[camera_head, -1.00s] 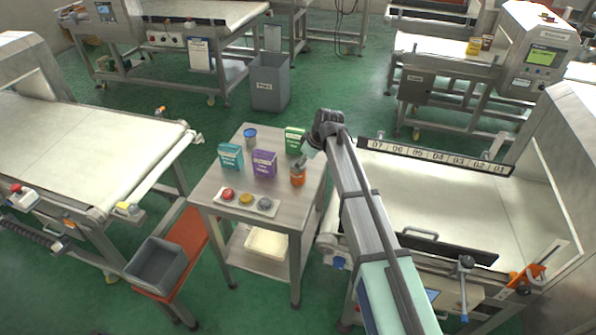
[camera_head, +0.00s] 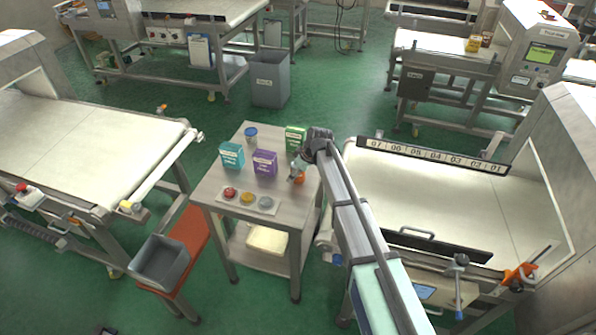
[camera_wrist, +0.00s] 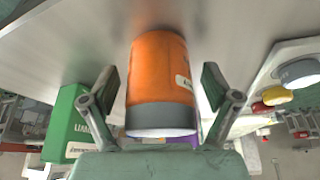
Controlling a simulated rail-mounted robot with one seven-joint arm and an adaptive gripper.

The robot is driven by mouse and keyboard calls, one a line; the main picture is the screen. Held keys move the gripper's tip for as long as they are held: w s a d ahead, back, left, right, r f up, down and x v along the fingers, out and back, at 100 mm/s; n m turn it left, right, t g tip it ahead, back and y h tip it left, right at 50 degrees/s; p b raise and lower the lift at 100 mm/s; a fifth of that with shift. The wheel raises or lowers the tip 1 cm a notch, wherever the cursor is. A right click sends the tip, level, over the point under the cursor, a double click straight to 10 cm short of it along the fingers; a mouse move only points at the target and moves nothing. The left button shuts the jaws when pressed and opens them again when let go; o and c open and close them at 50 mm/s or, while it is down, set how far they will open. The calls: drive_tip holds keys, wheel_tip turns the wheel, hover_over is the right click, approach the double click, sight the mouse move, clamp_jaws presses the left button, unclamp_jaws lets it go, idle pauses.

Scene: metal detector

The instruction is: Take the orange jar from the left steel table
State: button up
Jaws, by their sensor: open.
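The orange jar (camera_wrist: 158,75) stands on the steel table (camera_head: 268,222). In the wrist view it fills the middle, with a grey band at one end and a label on its side. In the head view only a part of the jar (camera_head: 299,179) shows beside my gripper (camera_head: 297,172), which hides the rest. In the wrist view my gripper (camera_wrist: 165,95) is open, with one finger on each side of the jar. Gaps show between both fingers and the jar.
A green box (camera_head: 295,138), a purple box (camera_head: 264,163), a teal box (camera_head: 231,155) and a blue-lidded jar (camera_head: 251,135) stand on the same table. A plate with red, yellow and grey round pieces (camera_head: 247,200) lies at its front. A conveyor (camera_head: 435,195) stands close on the right.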

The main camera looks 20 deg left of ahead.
drive_tip(key=c, duration=1.3)
drive_tip(key=shift+r, duration=0.2)
